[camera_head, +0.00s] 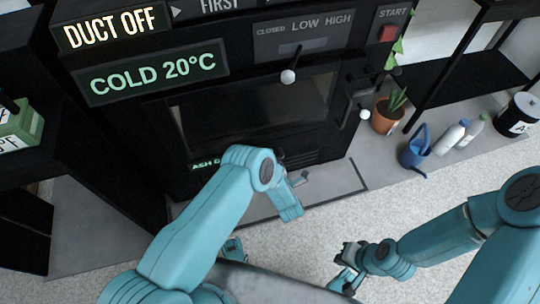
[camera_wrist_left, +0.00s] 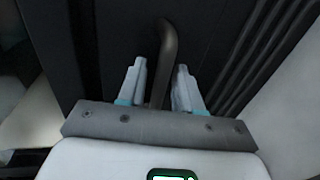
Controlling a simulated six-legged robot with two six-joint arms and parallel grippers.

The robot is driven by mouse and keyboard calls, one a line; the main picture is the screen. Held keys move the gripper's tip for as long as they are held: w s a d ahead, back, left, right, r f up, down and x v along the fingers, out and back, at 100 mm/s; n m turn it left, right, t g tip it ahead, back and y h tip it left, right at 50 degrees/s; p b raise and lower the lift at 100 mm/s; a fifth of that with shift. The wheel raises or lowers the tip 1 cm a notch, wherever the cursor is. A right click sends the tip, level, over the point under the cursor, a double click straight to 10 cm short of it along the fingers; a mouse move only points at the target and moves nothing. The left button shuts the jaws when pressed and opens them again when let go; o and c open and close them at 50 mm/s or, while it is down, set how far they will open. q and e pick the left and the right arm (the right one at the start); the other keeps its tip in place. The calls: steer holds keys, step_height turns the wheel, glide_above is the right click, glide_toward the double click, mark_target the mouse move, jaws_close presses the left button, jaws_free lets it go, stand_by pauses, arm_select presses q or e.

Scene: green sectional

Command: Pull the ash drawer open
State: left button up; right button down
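The ash drawer (camera_head: 300,158) is a low black front at the base of the black stove, with a partly hidden lit "ASH" label (camera_head: 204,163). It looks shut, though my left arm covers much of it. My left gripper (camera_head: 297,180) is at the drawer front, mostly hidden behind its arm link. In the left wrist view, a dark curved handle (camera_wrist_left: 166,55) runs between the two pale fingers of my left gripper (camera_wrist_left: 161,85). Gaps show between handle and fingers, so they stand around it unclosed. My right gripper (camera_head: 345,268) is away from the stove, low over the floor, its fingers apart and empty.
The stove has a glass door (camera_head: 255,105) with white-knobbed levers. To the right stand a potted plant (camera_head: 387,115), a blue watering can (camera_head: 414,150), bottles (camera_head: 450,138) and a dark canister (camera_head: 518,114). The pale floor (camera_head: 330,220) before the stove is clear.

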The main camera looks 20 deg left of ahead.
stand_by(0.3)
arm_select(q)
jaws_close()
steer(key=shift+s, duration=0.1)
